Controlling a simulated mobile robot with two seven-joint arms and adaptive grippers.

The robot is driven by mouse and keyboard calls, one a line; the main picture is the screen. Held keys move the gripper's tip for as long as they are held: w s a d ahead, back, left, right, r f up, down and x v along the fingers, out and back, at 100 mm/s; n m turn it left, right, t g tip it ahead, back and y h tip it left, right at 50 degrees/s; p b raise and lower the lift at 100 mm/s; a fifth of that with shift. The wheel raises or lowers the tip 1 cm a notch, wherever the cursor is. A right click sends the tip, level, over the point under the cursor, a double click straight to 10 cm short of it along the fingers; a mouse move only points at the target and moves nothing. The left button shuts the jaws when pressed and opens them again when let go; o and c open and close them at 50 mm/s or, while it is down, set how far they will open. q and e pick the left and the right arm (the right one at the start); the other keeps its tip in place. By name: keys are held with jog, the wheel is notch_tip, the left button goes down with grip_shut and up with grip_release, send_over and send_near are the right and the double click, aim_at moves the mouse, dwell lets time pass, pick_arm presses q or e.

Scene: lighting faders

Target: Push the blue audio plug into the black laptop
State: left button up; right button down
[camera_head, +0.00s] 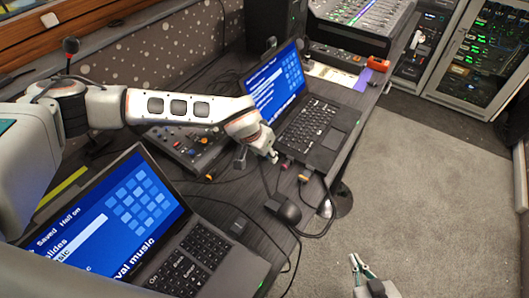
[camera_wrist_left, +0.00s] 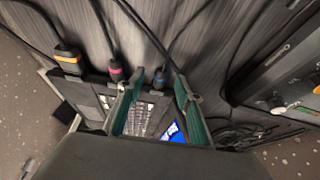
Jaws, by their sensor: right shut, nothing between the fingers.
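The black laptop (camera_head: 310,135) is open on the desk, with its near edge toward my left gripper (camera_head: 273,156). In the left wrist view, the blue audio plug (camera_wrist_left: 160,77) on a black cable points at the laptop (camera_wrist_left: 92,100). The left gripper's green-lined fingers (camera_wrist_left: 160,88) stand apart on either side of the plug, with gaps visible. I cannot tell whether the plug's tip touches the laptop. In the head view the plug is hidden by the gripper. My right gripper (camera_head: 361,272) is shut and empty over the floor at the lower right.
A red plug (camera_wrist_left: 116,71) and an orange plug (camera_wrist_left: 67,57) lie beside the blue one at the laptop's edge. A mixer (camera_head: 190,142) and a grey laptop (camera_head: 215,262) stand left. Carpet (camera_head: 420,180) at right is clear.

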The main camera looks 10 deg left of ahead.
pick_arm(q)
jog(key=v, duration=1.2)
